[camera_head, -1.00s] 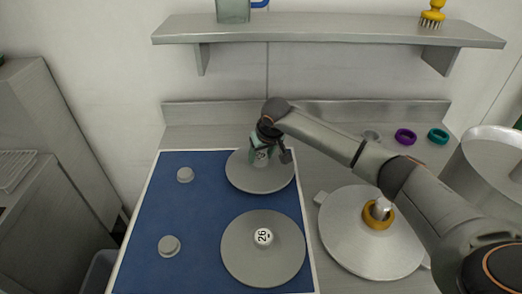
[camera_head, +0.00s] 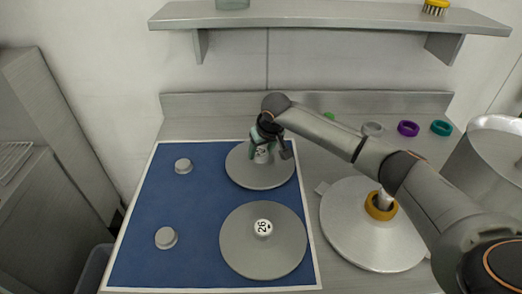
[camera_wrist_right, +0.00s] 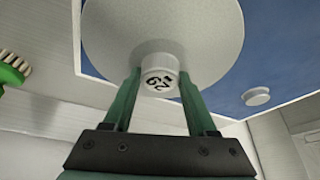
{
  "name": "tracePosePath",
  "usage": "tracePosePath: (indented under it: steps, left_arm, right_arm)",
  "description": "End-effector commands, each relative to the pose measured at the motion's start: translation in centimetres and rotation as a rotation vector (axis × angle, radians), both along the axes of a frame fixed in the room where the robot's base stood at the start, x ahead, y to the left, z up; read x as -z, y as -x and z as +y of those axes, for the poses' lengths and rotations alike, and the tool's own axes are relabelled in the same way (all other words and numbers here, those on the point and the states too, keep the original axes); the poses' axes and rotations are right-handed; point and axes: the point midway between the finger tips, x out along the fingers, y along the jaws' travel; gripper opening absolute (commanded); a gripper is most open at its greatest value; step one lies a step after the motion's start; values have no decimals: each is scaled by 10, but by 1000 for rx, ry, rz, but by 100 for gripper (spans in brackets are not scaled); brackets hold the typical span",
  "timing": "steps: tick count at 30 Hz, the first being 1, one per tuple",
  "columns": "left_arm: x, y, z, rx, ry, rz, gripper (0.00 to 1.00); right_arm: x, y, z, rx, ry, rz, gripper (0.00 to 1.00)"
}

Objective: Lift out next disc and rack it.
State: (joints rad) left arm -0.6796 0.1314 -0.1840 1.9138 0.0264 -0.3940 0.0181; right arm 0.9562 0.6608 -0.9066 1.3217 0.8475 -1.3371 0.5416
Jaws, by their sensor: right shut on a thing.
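My right gripper (camera_head: 264,152) is shut on the white numbered knob of a grey disc (camera_head: 260,174) at the back right of the blue mat (camera_head: 190,215). In the wrist view the fingers (camera_wrist_right: 162,95) stand on both sides of the knob (camera_wrist_right: 160,72), with the disc's pale plate beyond it. The disc looks flat on the mat; I cannot tell whether it touches. Another grey disc (camera_head: 262,255), its knob marked 26, lies nearer on the mat. My left gripper is not in view.
Two small grey knobs (camera_head: 183,166) (camera_head: 166,238) stand on the mat's left. A broad metal plate with a yellow ring (camera_head: 380,206) is right of the mat. Grey, purple (camera_head: 408,128) and teal rings (camera_head: 441,128) lie behind. A shelf (camera_head: 330,18) hangs above; a metal vessel (camera_head: 490,150) stands right.

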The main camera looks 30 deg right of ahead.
Motion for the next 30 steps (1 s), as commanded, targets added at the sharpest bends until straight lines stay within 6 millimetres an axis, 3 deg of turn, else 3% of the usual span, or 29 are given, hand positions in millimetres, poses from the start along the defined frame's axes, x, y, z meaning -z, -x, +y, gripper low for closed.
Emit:
tracePosePath:
  steps: [20, 21, 30]
  left_arm:
    - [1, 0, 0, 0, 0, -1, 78]
    - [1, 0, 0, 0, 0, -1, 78]
    - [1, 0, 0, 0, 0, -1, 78]
  right_arm:
    - [9, -1, 1, -1, -2, -3, 0]
    - [9, -1, 1, -1, -2, -3, 60]
    - [10, 0, 0, 0, -1, -1, 92]
